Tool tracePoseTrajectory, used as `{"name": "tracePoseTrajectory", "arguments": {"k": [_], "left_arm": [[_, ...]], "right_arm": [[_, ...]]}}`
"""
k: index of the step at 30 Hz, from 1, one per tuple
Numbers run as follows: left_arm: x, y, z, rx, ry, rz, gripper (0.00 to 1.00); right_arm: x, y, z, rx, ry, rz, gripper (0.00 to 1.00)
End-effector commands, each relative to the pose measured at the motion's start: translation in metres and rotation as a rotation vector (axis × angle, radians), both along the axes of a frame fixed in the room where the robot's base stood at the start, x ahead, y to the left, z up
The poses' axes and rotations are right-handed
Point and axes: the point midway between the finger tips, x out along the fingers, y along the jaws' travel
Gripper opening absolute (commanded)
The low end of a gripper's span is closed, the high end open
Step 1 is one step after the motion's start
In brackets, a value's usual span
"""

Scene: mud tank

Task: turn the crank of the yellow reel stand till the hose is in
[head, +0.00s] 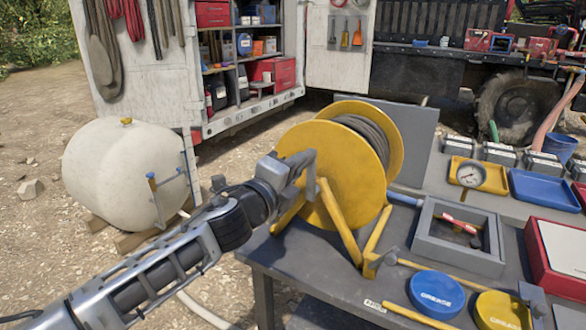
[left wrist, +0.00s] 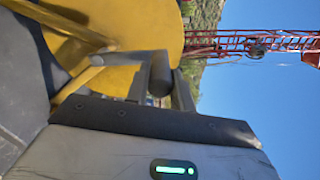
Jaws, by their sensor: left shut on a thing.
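The yellow reel stand (head: 340,165) stands on the dark bench, its round flange facing my left arm. Dark hose (head: 372,132) is wound in several turns between its two flanges; its free end cannot be made out. My left gripper (head: 308,168) is at the left face of the flange, shut on the crank's handle. In the left wrist view a dark cylindrical grip, the crank handle (left wrist: 160,74), shows by the fingers, with the yellow flange (left wrist: 120,28) behind. The crank arm is mostly hidden by the gripper. A grey piece at the lower right edge may be my right gripper (head: 535,302).
Right of the reel are a grey tray (head: 425,238) with a red-handled tool, a gauge (head: 470,175), a blue tray (head: 545,190) and a red case (head: 555,255). Blue (head: 437,290) and yellow grease lids lie in front.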

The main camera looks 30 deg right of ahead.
Motion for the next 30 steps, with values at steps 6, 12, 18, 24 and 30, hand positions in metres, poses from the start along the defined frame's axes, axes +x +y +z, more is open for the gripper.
{"name": "tracePoseTrajectory", "arguments": {"k": [6,12,18,24,30], "left_arm": [[-0.003,-0.002,0.000,0.001,-0.004,-0.009,0.43],[-0.002,-0.001,0.000,0.001,-0.003,-0.004,0.46],[-0.003,0.003,0.000,0.001,-0.002,-0.003,0.46],[-0.017,0.024,-0.001,0.003,-0.002,-0.004,0.46],[-0.039,0.058,-0.002,0.001,-0.002,-0.003,0.46]], "right_arm": [[0.000,0.000,0.000,0.000,0.000,0.000,0.46],[0.000,0.000,0.000,0.000,0.001,0.000,0.46],[0.000,0.000,0.000,0.000,0.001,0.001,0.46],[0.000,0.000,0.000,0.000,0.001,0.001,0.46],[0.000,0.001,-0.003,0.002,0.001,0.001,0.46]]}}
